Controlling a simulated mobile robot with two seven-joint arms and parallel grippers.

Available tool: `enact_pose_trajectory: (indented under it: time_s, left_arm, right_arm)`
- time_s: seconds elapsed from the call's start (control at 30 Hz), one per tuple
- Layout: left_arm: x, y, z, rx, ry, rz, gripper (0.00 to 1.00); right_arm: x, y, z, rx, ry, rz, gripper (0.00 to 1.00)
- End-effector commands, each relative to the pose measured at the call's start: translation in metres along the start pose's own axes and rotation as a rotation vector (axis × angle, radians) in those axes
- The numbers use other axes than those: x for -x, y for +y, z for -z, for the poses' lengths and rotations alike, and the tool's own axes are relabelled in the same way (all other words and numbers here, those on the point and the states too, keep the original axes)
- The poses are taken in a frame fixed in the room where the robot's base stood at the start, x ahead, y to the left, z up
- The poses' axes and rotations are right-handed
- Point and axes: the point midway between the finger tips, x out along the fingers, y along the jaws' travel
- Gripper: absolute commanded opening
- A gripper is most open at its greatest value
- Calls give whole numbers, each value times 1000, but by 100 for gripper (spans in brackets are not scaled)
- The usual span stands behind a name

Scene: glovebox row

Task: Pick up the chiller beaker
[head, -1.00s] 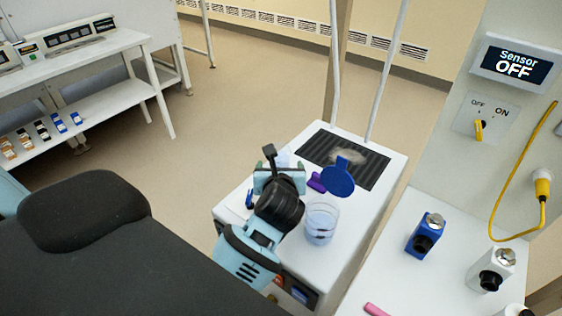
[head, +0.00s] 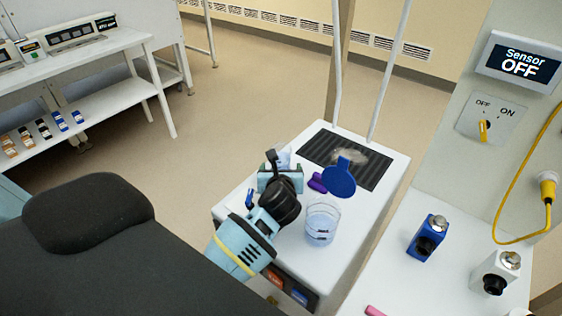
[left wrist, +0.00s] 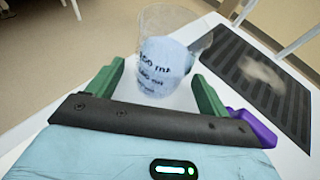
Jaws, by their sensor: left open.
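A clear beaker with dark volume marks and a bluish lower part stands on the white box top in the left wrist view (left wrist: 165,60). In the head view it shows only partly, behind my left gripper (head: 283,157). My left gripper (head: 281,173) is open. In the left wrist view its green fingers (left wrist: 157,78) stand either side of the beaker's lower part, with visible gaps; I cannot tell how deep it sits between them. A second clear beaker with pale blue contents (head: 321,222) stands right of my left wrist. My right gripper is not in view.
A purple object (head: 317,182) and a blue round disc (head: 339,180) are close to the right of the gripper. A dark ribbed panel (head: 345,160) covers the box's far end. The right-hand bench holds a blue device (head: 427,238) and a white one (head: 495,273).

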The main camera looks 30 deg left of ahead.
Motion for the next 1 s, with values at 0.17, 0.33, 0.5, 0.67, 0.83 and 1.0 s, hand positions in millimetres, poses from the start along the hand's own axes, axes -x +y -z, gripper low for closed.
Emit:
enact_pose_trajectory:
  time_s: [0.17,0.33,0.5,0.67,0.83,1.0]
  left_arm:
    - [-11,0,0,-1,0,-1,79]
    - [-11,0,0,0,1,-1,79]
    - [-11,0,0,0,1,-1,62]
    - [-11,0,0,0,1,-1,42]
    - [-11,0,0,0,-1,0,28]
    - [-11,0,0,0,0,0,28]
  right_arm:
    - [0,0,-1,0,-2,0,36]
    - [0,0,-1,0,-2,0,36]
    - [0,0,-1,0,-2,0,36]
    - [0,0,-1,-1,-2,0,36]
    - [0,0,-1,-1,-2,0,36]
    - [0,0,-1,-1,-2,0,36]
